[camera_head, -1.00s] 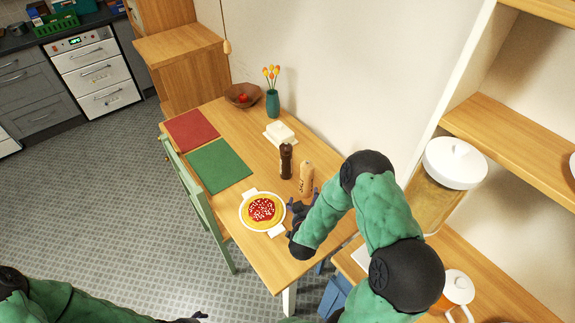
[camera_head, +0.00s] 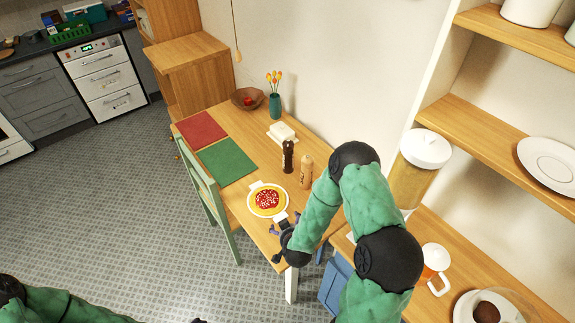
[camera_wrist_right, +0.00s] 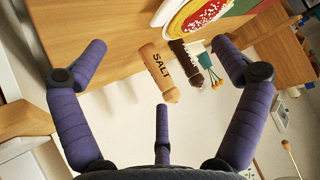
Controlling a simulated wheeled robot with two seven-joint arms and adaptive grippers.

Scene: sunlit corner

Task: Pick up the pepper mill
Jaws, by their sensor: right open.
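The pepper mill (camera_head: 287,157) is dark brown and stands upright on the table in the head view. The light wooden salt mill (camera_head: 306,172) stands beside it, nearer me.
A pizza plate (camera_head: 251,209) lies close to my right gripper. A white butter dish (camera_head: 282,131), a teal vase (camera_head: 275,106), a brown bowl (camera_head: 240,97) and red and green mats (camera_head: 229,162) are farther back. A wall and shelves (camera_head: 500,140) bound the right side.

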